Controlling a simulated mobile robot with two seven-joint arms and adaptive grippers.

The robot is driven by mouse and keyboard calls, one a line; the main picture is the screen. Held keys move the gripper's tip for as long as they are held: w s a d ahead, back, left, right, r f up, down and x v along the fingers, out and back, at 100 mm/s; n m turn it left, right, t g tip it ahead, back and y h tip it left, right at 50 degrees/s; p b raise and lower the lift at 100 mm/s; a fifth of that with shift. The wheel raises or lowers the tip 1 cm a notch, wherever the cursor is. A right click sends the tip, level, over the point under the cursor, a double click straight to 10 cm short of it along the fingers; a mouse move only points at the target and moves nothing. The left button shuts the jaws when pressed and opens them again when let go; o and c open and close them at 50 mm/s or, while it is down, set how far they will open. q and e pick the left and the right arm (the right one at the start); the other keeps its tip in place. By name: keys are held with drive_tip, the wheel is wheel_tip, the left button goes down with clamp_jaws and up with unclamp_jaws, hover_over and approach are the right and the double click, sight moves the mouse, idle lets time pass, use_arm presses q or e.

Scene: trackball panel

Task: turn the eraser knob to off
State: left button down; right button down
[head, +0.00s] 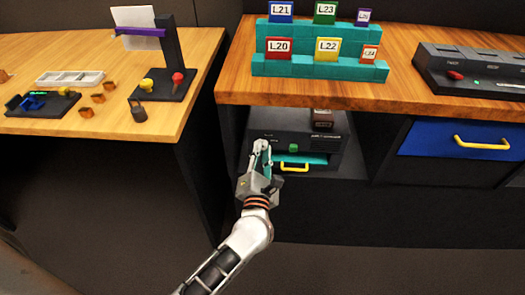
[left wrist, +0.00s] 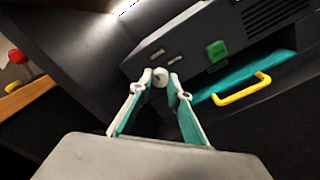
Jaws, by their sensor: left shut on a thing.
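The eraser (head: 318,137) is a dark grey box on the shelf under the right table. It has a green button (head: 293,148) and a teal drawer with a yellow handle (head: 295,166). In the left wrist view a small light grey round knob (left wrist: 160,78) sits on the left part of its front. My left gripper (head: 262,146) is at that front, left of the green button, with its fingertips shut on the knob from both sides. In the head view the fingers hide the knob. The knob's setting cannot be read. My right gripper is not in view.
A small dark brown block (head: 322,119) stands on the eraser. A blue drawer (head: 436,141) with a yellow handle is to the right. Above, the wooden table (head: 240,85) holds a teal stepped rack with labelled cards (head: 278,47). A dark cabinet wall (left wrist: 60,55) is close left of my gripper.

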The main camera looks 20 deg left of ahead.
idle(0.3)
use_arm(q)
drive_tip(key=c, duration=1.9)
unclamp_jaws()
drive_tip(key=shift+s+d, duration=0.1)
drive_tip(key=shift+s, duration=0.25)
drive_tip(key=v, duration=1.1)
drive_tip(key=shift+s, duration=0.15)
